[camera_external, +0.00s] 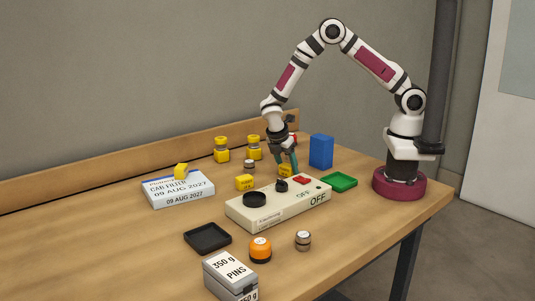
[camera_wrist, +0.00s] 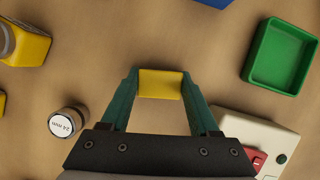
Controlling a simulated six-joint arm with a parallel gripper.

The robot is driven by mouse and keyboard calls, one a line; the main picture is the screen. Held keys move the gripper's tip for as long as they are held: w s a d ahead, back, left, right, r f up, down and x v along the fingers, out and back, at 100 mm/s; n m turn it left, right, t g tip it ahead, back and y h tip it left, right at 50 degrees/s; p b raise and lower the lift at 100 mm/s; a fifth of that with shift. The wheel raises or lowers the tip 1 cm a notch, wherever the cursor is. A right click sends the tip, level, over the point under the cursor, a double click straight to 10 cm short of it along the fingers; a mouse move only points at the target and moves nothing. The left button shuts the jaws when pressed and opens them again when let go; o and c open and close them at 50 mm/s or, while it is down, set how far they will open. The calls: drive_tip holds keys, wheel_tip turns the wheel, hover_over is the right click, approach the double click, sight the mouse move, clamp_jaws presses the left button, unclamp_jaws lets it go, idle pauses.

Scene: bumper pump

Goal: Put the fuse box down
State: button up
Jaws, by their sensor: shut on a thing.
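My gripper (camera_external: 287,164) is shut on a small yellow block, the fuse box (camera_external: 285,171), behind the beige OFF panel. In the wrist view the fuse box (camera_wrist: 160,85) sits between the two green fingertips of my gripper (camera_wrist: 160,80), with bare wood beyond it. Its lower part is hidden by the panel's black knob in the outside view. I cannot tell whether it touches the table. Two similar yellow blocks stand apart from it: one on the table (camera_external: 244,182), one on the cabin filter box (camera_external: 181,171).
The beige panel (camera_external: 235,213), green tray (camera_external: 340,182), blue box (camera_external: 321,151) and a small metal-capped weight (camera_external: 249,164) surround my gripper. Two yellow jars (camera_external: 222,152) stand behind. A black tray (camera_external: 207,237), orange pot (camera_external: 260,250) and pins box (camera_external: 230,275) are in front.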

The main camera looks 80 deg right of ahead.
wheel_tip(320, 180, up, 10)
drive_tip(key=shift+f, duration=0.1)
drive_tip(key=w+a+r+m+t+y, duration=0.15)
drive_tip(key=w+a+m+y, duration=0.25)
drive_tip(key=w+m, duration=0.85)
drive_tip(key=w+a+r+m+t+y, duration=0.1)
drive_tip(key=w+a+m+t+y, duration=0.4)
drive_tip(key=m, duration=1.5)
drive_tip(key=m+h, duration=0.3)
drive_tip(key=m, duration=0.7)
hover_over(180, 192)
drive_tip(key=s, duration=0.2)
drive_tip(key=f, duration=0.3)
drive_tip(key=d+f, duration=0.1)
drive_tip(key=f, duration=0.1)
drive_tip(key=shift+w, duration=0.25)
drive_tip(key=shift+m, duration=0.25)
drive_tip(key=f, duration=0.4)
drive_tip(key=shift+a, duration=0.2)
drive_tip(key=o, duration=1.4)
drive_tip(key=shift+f, duration=0.1)
